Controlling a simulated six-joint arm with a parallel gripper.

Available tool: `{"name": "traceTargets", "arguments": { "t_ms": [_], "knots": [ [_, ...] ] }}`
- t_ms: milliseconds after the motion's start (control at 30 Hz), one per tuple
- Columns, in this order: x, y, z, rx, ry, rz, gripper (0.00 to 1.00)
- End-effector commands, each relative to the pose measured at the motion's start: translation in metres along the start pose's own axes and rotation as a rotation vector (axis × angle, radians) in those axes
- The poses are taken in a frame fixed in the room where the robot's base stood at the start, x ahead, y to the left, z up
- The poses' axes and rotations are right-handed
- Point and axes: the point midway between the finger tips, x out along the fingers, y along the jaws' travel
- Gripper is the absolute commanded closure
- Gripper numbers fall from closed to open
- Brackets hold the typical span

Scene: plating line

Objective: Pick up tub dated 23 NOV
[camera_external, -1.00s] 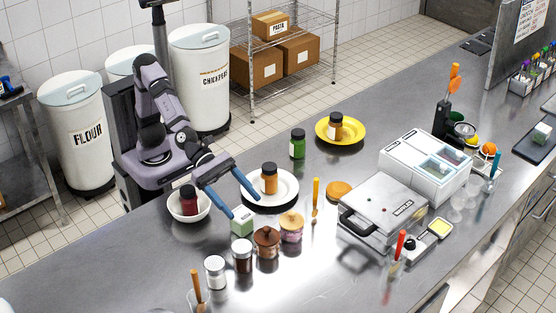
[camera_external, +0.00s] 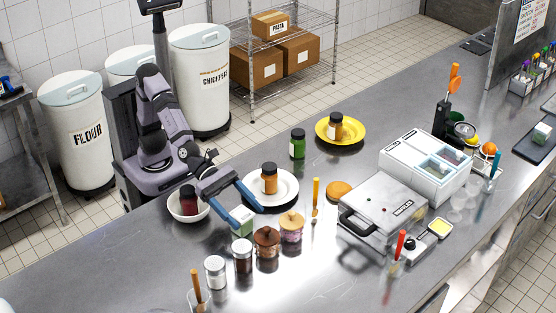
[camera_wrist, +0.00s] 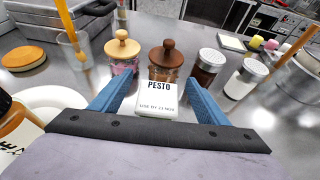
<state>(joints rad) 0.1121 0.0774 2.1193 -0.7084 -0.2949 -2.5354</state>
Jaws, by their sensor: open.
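The tub (camera_wrist: 156,104) has a white label reading "PESTO", with a small use-by line that seems to read 23 NOV. It stands upright on the steel counter; in the external view its pale green body (camera_external: 242,221) shows partly behind the fingers. My gripper (camera_external: 248,216) is open and low over the counter, its two blue fingers on either side of the tub. In the wrist view the tub sits between the fingers of my gripper (camera_wrist: 158,82), with a gap visible at each side. Whether either finger touches it elsewhere cannot be told.
A wooden-lidded brown jar (camera_external: 267,243), a pink jar (camera_external: 291,229) and shakers (camera_external: 242,258) stand just beyond the tub. A white plate (camera_external: 286,198) with an orange jar and a white bowl (camera_external: 181,217) with a red jar flank my gripper.

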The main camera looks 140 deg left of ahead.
Motion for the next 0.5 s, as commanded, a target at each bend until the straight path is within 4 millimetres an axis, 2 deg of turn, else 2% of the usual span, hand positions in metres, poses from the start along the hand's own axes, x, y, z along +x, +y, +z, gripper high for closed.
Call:
{"name": "traceTargets", "arguments": {
  "t_ms": [33, 133, 300, 500],
  "knots": [
    [0.004, 0.0, -0.011, 0.002, 0.005, 0.001, 0.31],
    [0.011, 0.0, -0.026, 0.002, 0.005, 0.0, 0.31],
    [0.029, 0.0, -0.022, 0.002, 0.003, 0.0, 0.31],
    [0.038, 0.0, -0.021, 0.001, 0.001, -0.001, 0.31]
  ]
}}
